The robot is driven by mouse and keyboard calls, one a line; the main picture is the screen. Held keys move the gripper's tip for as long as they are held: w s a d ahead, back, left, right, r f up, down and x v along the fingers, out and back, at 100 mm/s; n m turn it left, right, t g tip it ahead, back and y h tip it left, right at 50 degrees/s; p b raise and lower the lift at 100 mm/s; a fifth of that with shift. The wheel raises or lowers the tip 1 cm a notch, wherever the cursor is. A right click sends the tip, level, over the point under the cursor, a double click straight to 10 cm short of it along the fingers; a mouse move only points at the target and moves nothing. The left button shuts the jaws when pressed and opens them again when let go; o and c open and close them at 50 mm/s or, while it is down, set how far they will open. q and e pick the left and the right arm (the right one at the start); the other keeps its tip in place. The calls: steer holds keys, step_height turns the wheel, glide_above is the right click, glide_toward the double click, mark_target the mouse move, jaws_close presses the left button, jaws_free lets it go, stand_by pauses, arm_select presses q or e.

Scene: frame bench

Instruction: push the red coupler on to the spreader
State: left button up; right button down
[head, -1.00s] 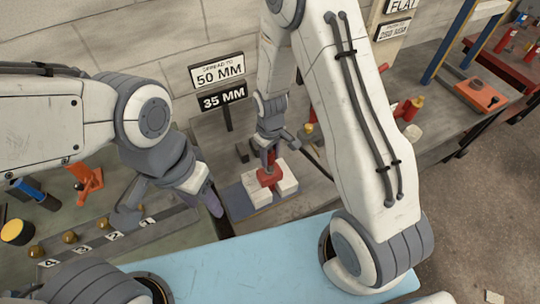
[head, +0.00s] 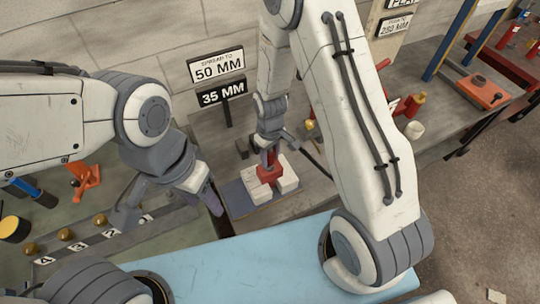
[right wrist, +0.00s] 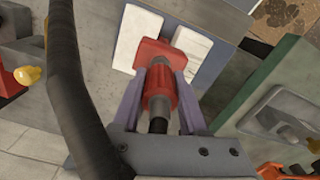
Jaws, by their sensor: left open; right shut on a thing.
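The red coupler (right wrist: 160,92) is held between the fingers of my right gripper (right wrist: 162,82) in the right wrist view, with a dark hose behind it. A grey neck lies between its front and the red spreader (right wrist: 153,54), which sits between two white blocks. They look in line and very close; I cannot tell whether the coupler is fully seated. In the head view my right gripper (head: 268,157) is above the red spreader (head: 269,173), and the coupler is mostly hidden. My left gripper (head: 168,208) is open and empty, to the left of the blocks.
White blocks (head: 288,182) stand on a blue-grey plate (head: 236,199) on the bench. Signs reading 50 MM (head: 217,67) and 35 MM (head: 222,93) stand behind. A numbered rail (head: 84,246) is at left. A light blue surface (head: 235,262) lies in front.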

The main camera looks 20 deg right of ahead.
steer(key=shift+f+b, duration=0.45)
steer(key=shift+f, duration=0.25)
steer(key=shift+c, duration=1.8)
jaws_free()
step_height(320, 180, up, 10)
steer(key=shift+r+b, duration=0.2)
steer(key=shift+b, duration=0.4)
steer(key=s+a+r, duration=0.2)
steer(key=s+r, duration=0.2)
steer(key=s, duration=0.3)
steer(key=s+a+r+n, duration=0.1)
steer(key=s+a+r, duration=0.2)
steer(key=s, duration=0.3)
steer(key=s+a+r+y, duration=0.1)
steer(key=s+a+r, duration=0.2)
steer(key=s+r, duration=0.2)
steer(key=s, duration=0.2)
steer(key=shift+s+n, duration=0.3)
steer(key=shift+n, duration=0.1)
